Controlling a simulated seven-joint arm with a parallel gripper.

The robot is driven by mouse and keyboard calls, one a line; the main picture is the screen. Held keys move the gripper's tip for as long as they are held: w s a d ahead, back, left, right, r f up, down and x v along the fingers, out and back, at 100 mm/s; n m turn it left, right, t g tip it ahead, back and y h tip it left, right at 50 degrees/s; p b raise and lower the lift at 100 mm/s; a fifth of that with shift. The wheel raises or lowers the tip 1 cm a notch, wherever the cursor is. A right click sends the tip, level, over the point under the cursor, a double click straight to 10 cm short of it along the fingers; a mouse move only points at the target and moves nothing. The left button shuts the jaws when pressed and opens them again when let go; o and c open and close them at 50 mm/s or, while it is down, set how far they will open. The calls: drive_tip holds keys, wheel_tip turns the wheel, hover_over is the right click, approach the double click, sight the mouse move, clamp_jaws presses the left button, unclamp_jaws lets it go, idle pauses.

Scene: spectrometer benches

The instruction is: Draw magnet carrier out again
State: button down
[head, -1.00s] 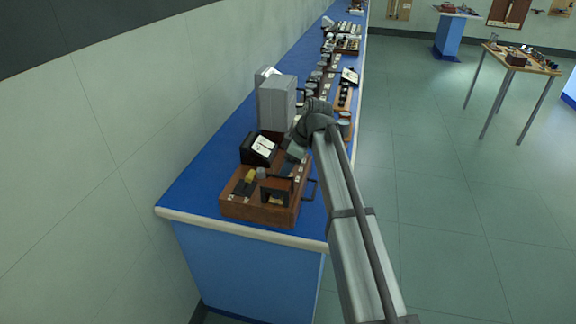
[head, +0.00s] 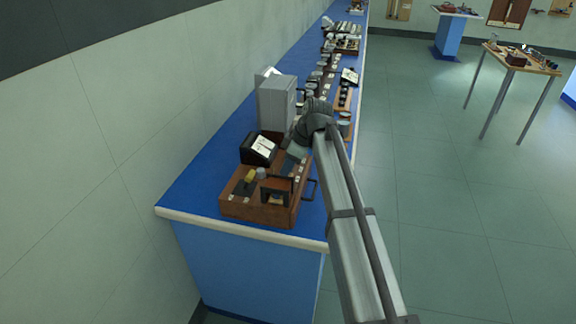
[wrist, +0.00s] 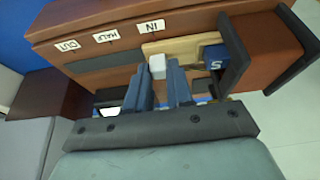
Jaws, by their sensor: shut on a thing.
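The magnet carrier (wrist: 183,47) is a pale wooden slide with a blue block marked S (wrist: 214,57) and a white peg (wrist: 157,66). It lies along the brown wooden box (wrist: 85,18), with the peg beside the IN label (wrist: 152,26). My gripper (wrist: 160,84) has its dark blue fingers close together at the peg and is shut on the carrier by it; the exact contact is partly hidden. In the head view the box (head: 240,208) stands on the near end of the blue bench, and my wrist hides the fingertips and most of the carrier.
The HALF (wrist: 105,35) and OUT (wrist: 67,45) labels lie left of IN. A dark bracket (wrist: 232,55) stands right of the S block. A black meter (head: 258,149) and a grey cabinet (head: 276,103) stand behind the box. The blue bench (head: 190,188) is bare left of it.

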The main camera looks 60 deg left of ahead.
drive_tip(key=w+a, duration=0.7)
drive_tip(key=shift+w, duration=0.1)
drive_tip(key=c, duration=1.1)
unclamp_jaws()
drive_tip(key=shift+o, duration=0.5)
drive_tip(key=shift+r, duration=0.15)
drive_tip(key=v, duration=1.3)
drive_tip(key=shift+r, duration=0.25)
drive_tip(key=shift+w+d, duration=0.1)
